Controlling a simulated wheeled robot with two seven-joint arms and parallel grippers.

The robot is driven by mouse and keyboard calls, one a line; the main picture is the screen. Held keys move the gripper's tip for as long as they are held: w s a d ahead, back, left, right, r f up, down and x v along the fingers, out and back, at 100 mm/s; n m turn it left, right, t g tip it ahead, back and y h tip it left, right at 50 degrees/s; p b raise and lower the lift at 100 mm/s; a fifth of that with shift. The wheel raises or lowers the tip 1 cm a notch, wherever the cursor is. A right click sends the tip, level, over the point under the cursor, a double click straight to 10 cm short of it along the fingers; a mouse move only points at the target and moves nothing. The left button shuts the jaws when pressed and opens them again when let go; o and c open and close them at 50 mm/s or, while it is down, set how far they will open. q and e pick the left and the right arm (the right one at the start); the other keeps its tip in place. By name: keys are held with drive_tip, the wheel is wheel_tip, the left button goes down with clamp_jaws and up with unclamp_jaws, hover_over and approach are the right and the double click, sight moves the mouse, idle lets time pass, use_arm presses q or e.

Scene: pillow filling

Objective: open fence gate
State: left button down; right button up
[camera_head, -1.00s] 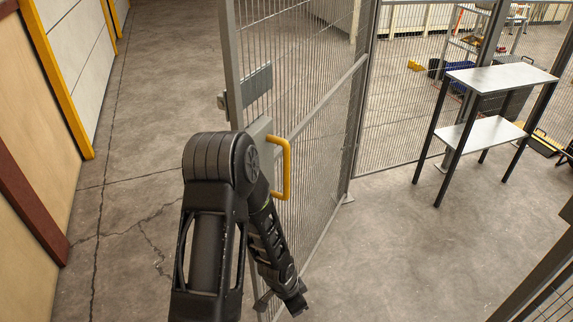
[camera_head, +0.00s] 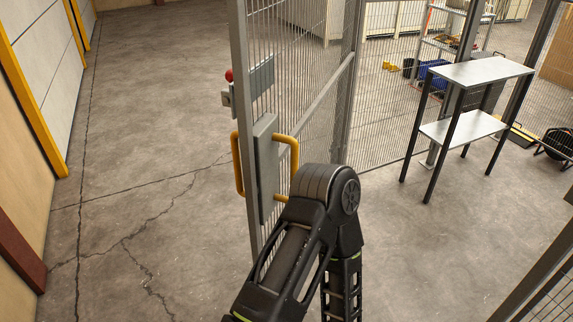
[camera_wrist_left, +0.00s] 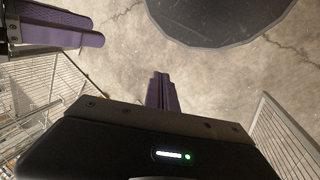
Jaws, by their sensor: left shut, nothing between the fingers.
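The fence gate (camera_head: 324,100), a grey mesh panel in a metal frame, stands open and is seen nearly edge-on in the head view. Its free upright (camera_head: 239,60) carries a grey lock plate (camera_head: 267,165) with a yellow handle (camera_head: 293,160) on the right face and another yellow handle (camera_head: 238,165) on the left face. My bent left arm stands in front of the gate's lower part. Its gripper is hidden in the head view. In the left wrist view my left gripper (camera_wrist_left: 161,90) is shut and empty over bare floor. Other purple fingers (camera_wrist_left: 65,25), seemingly my right gripper's, show at upper left.
A two-tier metal table (camera_head: 480,72) stands right of the gate. Mesh fence runs behind it. A yellow-edged wall (camera_head: 35,90) bounds the left. Cracked concrete floor (camera_head: 140,190) is clear left of the gate.

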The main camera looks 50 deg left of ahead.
sight(295, 148)
use_arm(q)
drive_tip(key=w+a+r+t, duration=0.2)
drive_tip(key=w+a+r, duration=0.2)
drive_tip(key=w+r, duration=0.35)
drive_tip(key=w+a+r+t+y, duration=0.15)
drive_tip(key=w+a+r, duration=0.25)
drive_tip(key=w+r, duration=0.4)
drive_tip(key=w+a+r+t+h, duration=0.1)
drive_tip(key=w+a+r+t, duration=0.25)
drive_tip(key=w+r, duration=0.45)
drive_tip(key=s+a+r+g+y, duration=0.1)
drive_tip(key=a+r+y, duration=0.2)
drive_tip(key=a+r, duration=0.6)
drive_tip(key=s+a+r+y, duration=0.1)
drive_tip(key=a+r+y, duration=0.35)
drive_tip(key=r, duration=0.85)
drive_tip(key=s+a+r+n+g+y, duration=0.1)
drive_tip(key=s+a+r, duration=0.1)
drive_tip(key=s+a, duration=0.1)
drive_tip(key=s+a+r+n+g+y, duration=0.1)
drive_tip(key=s+a+r+n+g, duration=0.1)
drive_tip(key=s, duration=0.3)
drive_tip(key=s+a+r+n+g+y+b, duration=0.1)
drive_tip(key=s+a+r+g, duration=0.1)
drive_tip(key=s+a+r, duration=0.1)
drive_tip(key=shift+s+a+r, duration=0.25)
drive_tip(key=shift+s+a, duration=0.35)
drive_tip(key=shift+s, duration=0.25)
drive_tip(key=shift+f, duration=0.1)
